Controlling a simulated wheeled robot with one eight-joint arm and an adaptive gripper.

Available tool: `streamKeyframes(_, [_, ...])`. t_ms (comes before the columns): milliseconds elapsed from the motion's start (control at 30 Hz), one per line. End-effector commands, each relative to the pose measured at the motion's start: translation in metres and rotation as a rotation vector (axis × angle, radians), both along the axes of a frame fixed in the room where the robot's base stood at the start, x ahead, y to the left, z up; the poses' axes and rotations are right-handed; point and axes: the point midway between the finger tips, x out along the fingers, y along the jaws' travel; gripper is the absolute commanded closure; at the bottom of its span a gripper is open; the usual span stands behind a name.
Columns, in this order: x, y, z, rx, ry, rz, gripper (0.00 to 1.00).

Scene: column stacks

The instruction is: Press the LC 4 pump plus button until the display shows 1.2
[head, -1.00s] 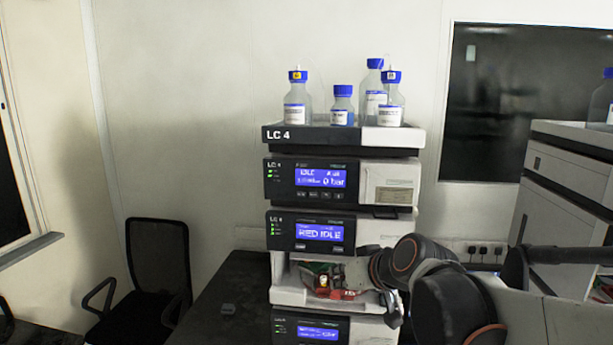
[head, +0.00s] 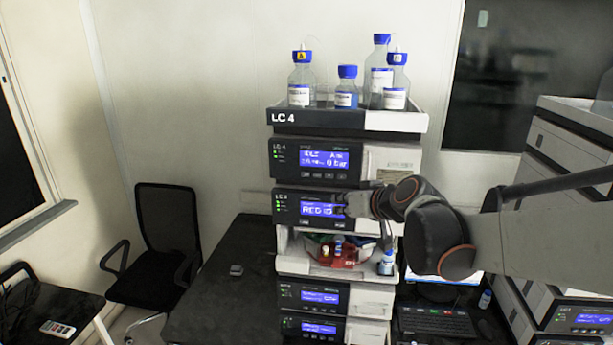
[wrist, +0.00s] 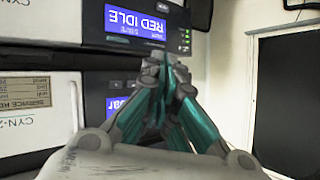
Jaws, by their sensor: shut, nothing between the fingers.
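The LC 4 pump (head: 285,160) is the upper module with a blue display (head: 323,158). It reads IDLE and what looks like 0 bar; the smaller digits are too blurred to read. A row of small buttons (head: 325,176) lies under the display; I cannot tell which is plus. My gripper (head: 347,205) is shut and empty, in front of the RED IDLE module (head: 285,208) just below the pump. In the upside-down wrist view, my gripper (wrist: 165,62) covers part of the pump front, and the pump display (wrist: 116,106) is partly hidden.
Bottles (head: 300,80) stand in the top tray (head: 395,122). An open bay (head: 345,262) with red parts and small bottles lies below my gripper. A second stack (head: 545,200) stands at right, with a keyboard (head: 437,322) between. A chair (head: 165,240) is at left.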

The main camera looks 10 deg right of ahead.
Motion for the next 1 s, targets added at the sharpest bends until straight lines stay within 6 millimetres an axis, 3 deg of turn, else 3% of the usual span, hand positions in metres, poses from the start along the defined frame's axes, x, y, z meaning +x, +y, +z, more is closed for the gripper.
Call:
streamKeyframes(267, [0.015,-0.005,0.0,0.0,0.0,-0.001,1.0])
streamKeyframes(700, [0.068,-0.022,-0.001,0.0,0.001,0.0,1.0])
streamKeyframes(1000, [0.083,-0.027,0.0,0.0,0.001,0.0,1.0])
